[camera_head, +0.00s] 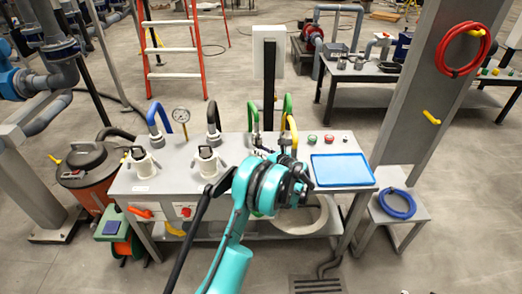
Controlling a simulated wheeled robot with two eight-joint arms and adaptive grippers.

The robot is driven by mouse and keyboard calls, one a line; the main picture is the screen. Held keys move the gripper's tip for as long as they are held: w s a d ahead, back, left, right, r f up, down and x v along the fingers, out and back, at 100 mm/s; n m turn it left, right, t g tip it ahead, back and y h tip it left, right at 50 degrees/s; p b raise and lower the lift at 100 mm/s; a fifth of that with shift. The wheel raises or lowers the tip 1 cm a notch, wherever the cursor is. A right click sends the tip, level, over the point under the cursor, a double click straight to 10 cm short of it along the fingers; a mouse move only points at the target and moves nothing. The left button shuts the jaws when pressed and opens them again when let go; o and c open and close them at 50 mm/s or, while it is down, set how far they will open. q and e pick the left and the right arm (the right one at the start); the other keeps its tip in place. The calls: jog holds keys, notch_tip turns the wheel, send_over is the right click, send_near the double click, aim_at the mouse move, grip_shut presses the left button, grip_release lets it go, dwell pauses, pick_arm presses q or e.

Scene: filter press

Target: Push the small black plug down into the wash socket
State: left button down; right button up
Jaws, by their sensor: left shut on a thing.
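My teal left arm reaches up from the bottom centre to the grey bench. Its dark left gripper (296,178) is over the bench, left of the blue tray. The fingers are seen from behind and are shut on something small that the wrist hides. I cannot make out the black plug or the wash socket clearly; they seem to be behind the gripper. Green hose loops (254,118) and a yellow hose loop (293,132) rise just behind the gripper. My right gripper is not in view.
The bench (185,150) also carries two white fittings with black tops (143,162) (207,162), a gauge (181,115), red and green buttons (320,138) and a blue tray (342,170). A grey post (435,90) stands on the right.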

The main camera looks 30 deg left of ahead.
aim_at(261, 144)
pick_arm(q)
jog(key=shift+f+b, duration=0.75)
jog(key=shift+f, duration=0.15)
jog(key=shift+r, duration=0.1)
jog(key=shift+r+p, duration=1.4)
jog(key=shift+r, duration=1.05)
jog(key=s+d+r+m+t+h, duration=0.3)
jog(key=s+d, duration=0.6)
jog(key=d, duration=0.3)
jog(key=s+d+r+m+t+h, duration=0.4)
jog(key=s+d+m+h, duration=0.2)
jog(key=s+d, duration=0.4)
jog(key=d, duration=0.3)
jog(key=shift+t, duration=0.4)
